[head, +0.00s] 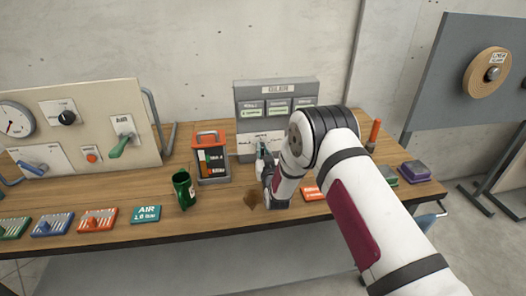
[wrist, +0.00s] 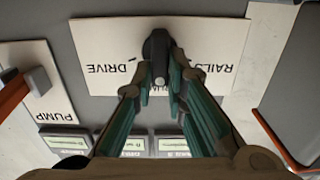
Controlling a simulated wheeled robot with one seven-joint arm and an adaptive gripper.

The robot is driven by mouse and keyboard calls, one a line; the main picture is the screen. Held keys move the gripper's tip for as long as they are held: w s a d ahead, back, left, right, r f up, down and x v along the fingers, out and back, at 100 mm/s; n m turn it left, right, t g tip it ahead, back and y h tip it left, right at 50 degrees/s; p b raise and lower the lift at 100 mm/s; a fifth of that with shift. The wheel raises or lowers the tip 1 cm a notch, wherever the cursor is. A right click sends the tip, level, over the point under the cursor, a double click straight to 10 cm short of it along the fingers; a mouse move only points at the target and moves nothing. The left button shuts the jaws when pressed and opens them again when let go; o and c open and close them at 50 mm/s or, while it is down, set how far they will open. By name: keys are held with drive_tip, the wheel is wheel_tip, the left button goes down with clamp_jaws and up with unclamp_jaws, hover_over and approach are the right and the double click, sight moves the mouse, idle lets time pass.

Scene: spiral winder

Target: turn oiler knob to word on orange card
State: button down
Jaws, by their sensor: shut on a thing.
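The grey oiler panel (head: 277,92) stands at the back of the bench. In the wrist view its white dial plate (wrist: 110,50) appears upside down, with DRIVE and RAILS on either side of a dark knob (wrist: 157,44). A third word below the knob is mostly hidden by my fingers. My gripper (wrist: 160,72) is shut on the knob; it also shows at the panel front in the head view (head: 262,150). The knob's pointing direction is unclear. An orange card (head: 313,193) lies on the bench, partly behind my arm, its word unreadable.
A PUMP plate (wrist: 38,85) with a lever sits beside the dial plate.

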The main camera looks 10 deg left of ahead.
drive_tip(key=shift+m, duration=0.3)
drive_tip(key=shift+w+d+m, duration=0.1)
drive_tip(key=shift+d+m, duration=0.1)
drive_tip(key=shift+m, duration=0.8)
drive_tip(key=m, duration=0.3)
drive_tip(key=m+b, duration=0.1)
drive_tip(key=shift+d+f, duration=0.15)
drive_tip(key=shift+d, duration=0.1)
drive_tip(key=m, duration=0.4)
drive_tip(key=shift+w+d+f+b, duration=0.1)
drive_tip(key=shift+f+b, duration=0.05)
drive_tip(key=shift+b, duration=0.2)
drive_tip(key=shift+d+f+m+b, duration=0.1)
drive_tip(key=shift+m+b, duration=0.3)
drive_tip(key=shift+m, duration=1.4)
drive_tip(key=c, duration=1.6)
unclamp_jaws()
